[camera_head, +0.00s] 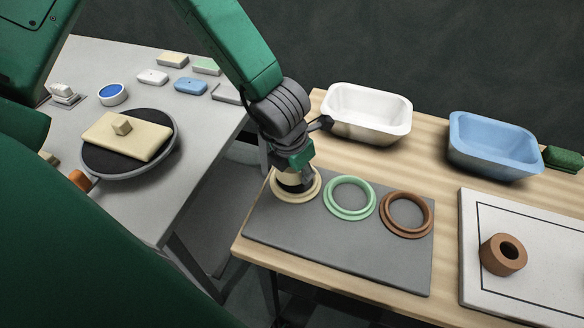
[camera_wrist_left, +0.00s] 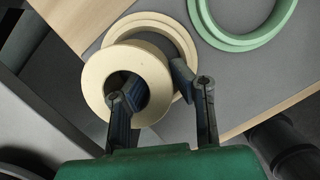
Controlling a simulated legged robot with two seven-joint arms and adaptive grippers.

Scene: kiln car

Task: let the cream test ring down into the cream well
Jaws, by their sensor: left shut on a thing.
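The cream test ring (camera_wrist_left: 98,78) is held in my left gripper (camera_wrist_left: 158,92). In the left wrist view one finger goes down into the ring's hole and the other is outside its wall. The cream well (camera_head: 297,198) is a raised round rim at the left end of a grey plate (camera_head: 330,243). It also shows in the left wrist view (camera_wrist_left: 150,20), partly hidden behind the ring. The ring is over the well but looks offset from its centre there; I cannot tell whether they touch. In the head view my left gripper (camera_head: 296,180) covers much of both. My right gripper is not seen.
A green well (camera_head: 331,210) and a brown well (camera_head: 384,224) lie to the right on the plate. A white basin (camera_head: 369,133) and blue basin (camera_head: 495,167) stand behind. A brown ring (camera_head: 494,264) sits on a white board (camera_head: 480,208). A grey table (camera_head: 205,150) is at left.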

